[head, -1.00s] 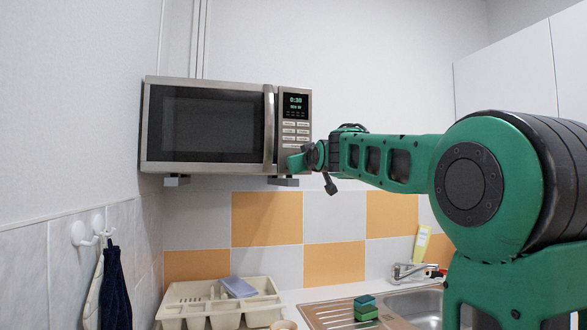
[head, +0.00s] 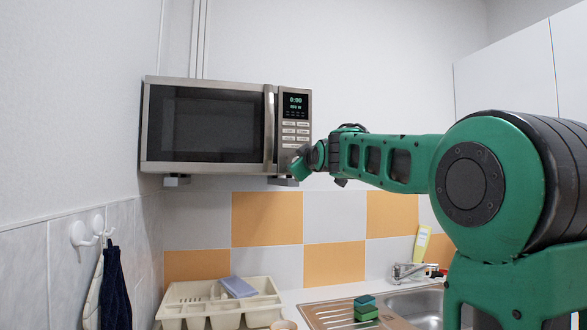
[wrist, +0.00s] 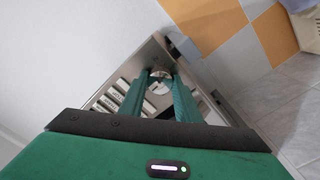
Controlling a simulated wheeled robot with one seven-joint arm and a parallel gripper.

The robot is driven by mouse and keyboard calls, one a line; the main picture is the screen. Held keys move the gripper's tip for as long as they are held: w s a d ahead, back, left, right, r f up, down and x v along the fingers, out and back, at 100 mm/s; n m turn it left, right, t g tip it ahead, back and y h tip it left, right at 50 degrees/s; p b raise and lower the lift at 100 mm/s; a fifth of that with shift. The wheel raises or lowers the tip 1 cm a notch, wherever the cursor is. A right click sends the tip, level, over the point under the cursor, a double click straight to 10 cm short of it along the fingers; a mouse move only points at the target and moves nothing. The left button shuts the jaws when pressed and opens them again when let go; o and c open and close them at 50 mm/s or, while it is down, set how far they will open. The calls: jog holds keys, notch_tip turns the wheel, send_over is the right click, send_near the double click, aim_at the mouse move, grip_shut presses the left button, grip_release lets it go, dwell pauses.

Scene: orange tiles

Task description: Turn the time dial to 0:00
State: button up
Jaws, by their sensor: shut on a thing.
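The microwave (head: 205,125) is mounted on the wall with its door closed. Its display (head: 295,104) is lit and reads 0:00 on the top line, with a smaller line below. The time dial (wrist: 161,74) shows in the wrist view as a round metallic knob at the fingertips. My gripper (wrist: 160,82) is shut on the dial, one green finger on each side of it. In the head view my gripper (head: 298,166) is at the lower right of the control panel, and it hides the dial there.
A button panel (head: 295,132) lies just above my gripper. The vertical door handle (head: 269,128) is close to its left. Air in front of the door is free.

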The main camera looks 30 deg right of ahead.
jog(key=shift+a+r, duration=0.15)
jog(key=shift+a, duration=0.1)
jog(key=o, duration=1)
jog(key=shift+o, duration=0.2)
jog(key=shift+d, duration=0.1)
jog(key=v, duration=1)
jog(key=shift+s, duration=0.3)
